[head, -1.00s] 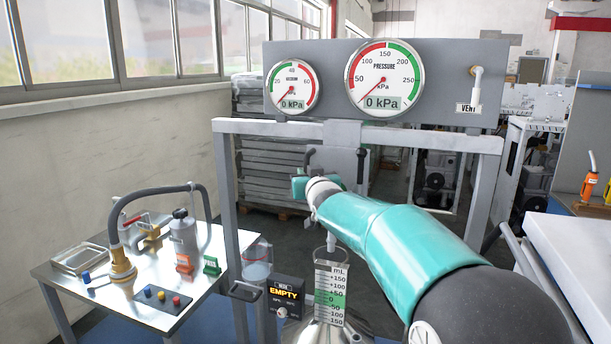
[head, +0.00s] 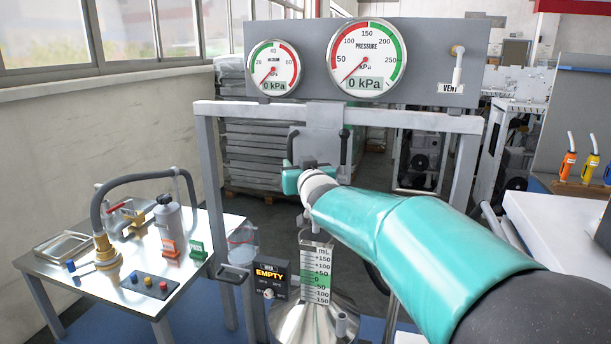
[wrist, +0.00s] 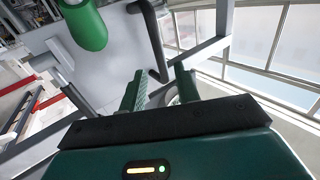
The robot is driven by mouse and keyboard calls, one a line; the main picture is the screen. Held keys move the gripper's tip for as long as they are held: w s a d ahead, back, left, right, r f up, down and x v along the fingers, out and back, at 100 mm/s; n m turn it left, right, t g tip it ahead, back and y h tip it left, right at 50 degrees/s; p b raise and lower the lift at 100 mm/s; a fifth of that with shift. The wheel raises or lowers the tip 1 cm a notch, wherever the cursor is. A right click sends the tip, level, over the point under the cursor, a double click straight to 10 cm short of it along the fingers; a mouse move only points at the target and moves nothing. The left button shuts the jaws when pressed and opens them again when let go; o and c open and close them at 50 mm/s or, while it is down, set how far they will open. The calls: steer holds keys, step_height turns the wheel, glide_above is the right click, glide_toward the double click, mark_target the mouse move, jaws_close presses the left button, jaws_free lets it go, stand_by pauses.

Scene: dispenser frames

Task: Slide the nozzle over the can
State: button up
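The can (head: 305,325) is a shiny metal vessel at the bottom of the head view, with an upright mL scale (head: 316,275) at its neck. A sliding carriage (head: 318,146) with two black handles hangs from the frame's crossbar behind my gripper. A pale tip, possibly the nozzle, shows below my wrist and above the scale; my arm hides most of this area. My gripper (head: 291,180) is near the left handle (head: 291,146). In the wrist view my gripper (wrist: 160,88) has its fingers apart, with the black handle (wrist: 152,40) just beyond them; contact is unclear.
A metal side table (head: 190,275) with a hose, bottle and button box stands left. A grey frame (head: 208,170) carries two gauges reading 0 kPa. A box reading EMPTY (head: 271,275) stands by the can. A white bench (head: 555,225) is at right.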

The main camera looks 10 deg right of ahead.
steer(key=s+d, duration=0.1)
steer(key=s, duration=0.5)
steer(key=shift+s+d, duration=0.15)
steer(key=shift+s, duration=0.05)
steer(key=s+d+f+g+h, duration=0.1)
steer(key=s+f+g, duration=0.3)
steer(key=s, duration=0.7)
steer(key=s+d+f+m+g+h, duration=0.1)
steer(key=s+d+f+g, duration=0.3)
steer(key=s+f, duration=0.3)
steer(key=s+d+f+m+g+h, duration=0.1)
steer(key=s+d+f+g, duration=0.2)
steer(key=s, duration=1.3)
step_height(320, 180, down, 4)
steer(key=shift+s+d+r+g, duration=0.15)
steer(key=shift+d+g, duration=0.05)
steer(key=shift+g, duration=0.3)
steer(key=shift+d, duration=0.1)
